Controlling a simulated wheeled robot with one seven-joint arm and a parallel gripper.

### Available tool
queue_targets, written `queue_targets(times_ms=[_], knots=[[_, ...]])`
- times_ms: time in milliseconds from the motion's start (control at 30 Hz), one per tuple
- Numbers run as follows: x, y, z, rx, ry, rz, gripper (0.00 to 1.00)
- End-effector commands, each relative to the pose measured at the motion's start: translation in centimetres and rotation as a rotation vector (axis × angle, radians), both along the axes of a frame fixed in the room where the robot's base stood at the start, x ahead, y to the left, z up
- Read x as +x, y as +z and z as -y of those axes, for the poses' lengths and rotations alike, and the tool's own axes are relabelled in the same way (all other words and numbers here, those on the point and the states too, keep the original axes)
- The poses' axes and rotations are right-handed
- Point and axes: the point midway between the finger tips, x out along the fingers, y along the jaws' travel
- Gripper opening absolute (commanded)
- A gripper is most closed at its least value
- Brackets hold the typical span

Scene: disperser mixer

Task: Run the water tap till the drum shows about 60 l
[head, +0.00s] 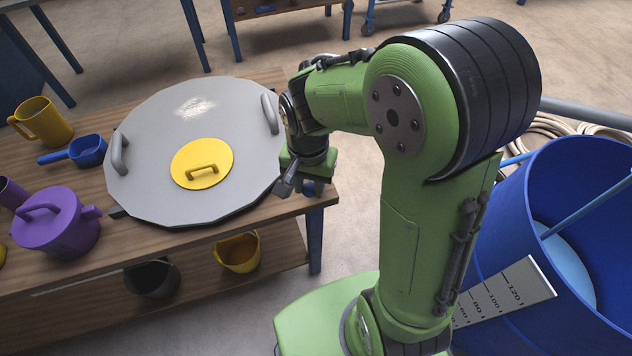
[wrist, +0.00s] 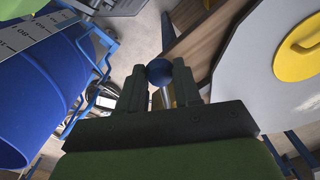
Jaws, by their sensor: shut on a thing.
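The blue drum (head: 515,262) stands at the right of the head view, with a pale blue surface (head: 568,268), likely water, inside. Its white scale board (head: 508,290) shows marks up to 120 l; my arm hides the lower part, and I cannot read a level. My gripper (head: 305,180) is beside the table's right edge. In the wrist view my gripper (wrist: 160,85) is shut on a round dark blue knob (wrist: 160,72) on a metal stem, apparently the tap's handle. The tap's spout and any stream are not clearly visible.
A wooden table (head: 85,120) carries a large grey lid (head: 150,115) with a yellow hatch (head: 202,163), a purple jug (head: 58,228), a yellow jug (head: 42,120) and a blue scoop (head: 85,150). A coiled hose (head: 560,125) lies behind the drum.

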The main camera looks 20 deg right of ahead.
Motion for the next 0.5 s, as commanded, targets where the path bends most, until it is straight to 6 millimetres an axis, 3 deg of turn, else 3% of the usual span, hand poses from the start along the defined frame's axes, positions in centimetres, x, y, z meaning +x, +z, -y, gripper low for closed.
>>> queue_targets(times_ms=[500], knots=[[-0.25,-0.5,-0.32,0.001,-0.04,-0.02,0.0]])
